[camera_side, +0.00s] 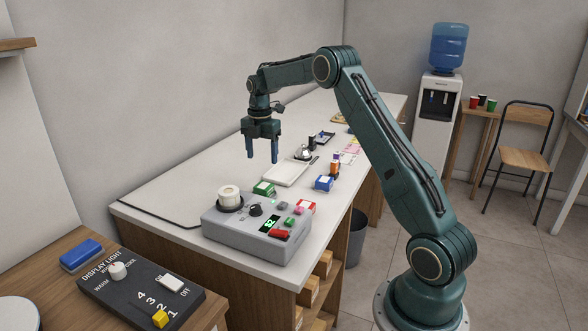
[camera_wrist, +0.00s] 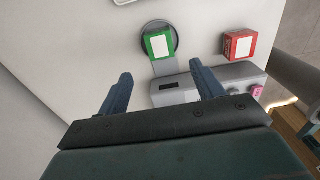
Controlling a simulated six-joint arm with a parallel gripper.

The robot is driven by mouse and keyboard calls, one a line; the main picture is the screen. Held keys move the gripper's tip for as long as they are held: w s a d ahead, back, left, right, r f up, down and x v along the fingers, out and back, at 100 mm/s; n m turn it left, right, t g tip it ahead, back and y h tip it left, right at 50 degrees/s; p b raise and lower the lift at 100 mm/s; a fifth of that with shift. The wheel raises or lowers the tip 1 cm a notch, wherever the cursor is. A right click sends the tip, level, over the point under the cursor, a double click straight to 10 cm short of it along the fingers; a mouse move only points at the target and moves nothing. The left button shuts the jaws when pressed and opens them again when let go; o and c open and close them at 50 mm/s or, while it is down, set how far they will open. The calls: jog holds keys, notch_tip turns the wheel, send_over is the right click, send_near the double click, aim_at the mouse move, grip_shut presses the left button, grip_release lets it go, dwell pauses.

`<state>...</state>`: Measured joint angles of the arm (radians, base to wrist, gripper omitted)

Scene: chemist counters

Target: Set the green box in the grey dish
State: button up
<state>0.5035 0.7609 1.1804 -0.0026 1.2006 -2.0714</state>
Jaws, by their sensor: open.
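The green box (camera_side: 264,188) with a white top lies on the counter side, just behind the grey machine in the side view. In the wrist view the green box (camera_wrist: 160,44) sits within the outline of a round dark grey dish (camera_wrist: 174,30), whose rim shows around it. It appears to rest in the dish. In the side view the dish is hard to make out. My gripper (camera_side: 262,157) is open and empty, pointing down above the box with a clear gap. In the wrist view my gripper (camera_wrist: 162,72) shows nothing held between its fingers.
The grey machine (camera_side: 238,238) with a white roll and buttons stands in front of the box. A red box (camera_wrist: 240,44) is to the right. A white tray (camera_side: 287,173), a blue box (camera_side: 323,183) and a bell (camera_side: 303,153) stand further back. The counter's left part is clear.

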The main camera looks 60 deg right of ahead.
jog(key=shift+r, duration=0.3)
jog(key=shift+a+r, duration=0.1)
dwell(0.3)
jog(key=s+a+r+m+t, duration=0.1)
jog(key=s+a+r+m, duration=0.3)
jog(key=s+a+r, duration=0.3)
jog(key=s+a+r+m+t, duration=0.2)
jog(key=s+a+r+m, duration=0.25)
jog(key=a+r, duration=0.45)
jog(key=s+a+f+m+t, duration=0.1)
jog(key=s+a+m, duration=0.3)
jog(key=s, duration=0.6)
jog(key=s+a+f+m+t, duration=0.1)
jog(key=s+a+f+m, duration=0.2)
jog(key=s, duration=0.8)
jog(key=a+m, duration=0.2)
jog(key=a, duration=0.2)
jog(key=shift+a+f+t, duration=0.15)
jog(key=shift+a+t, duration=0.15)
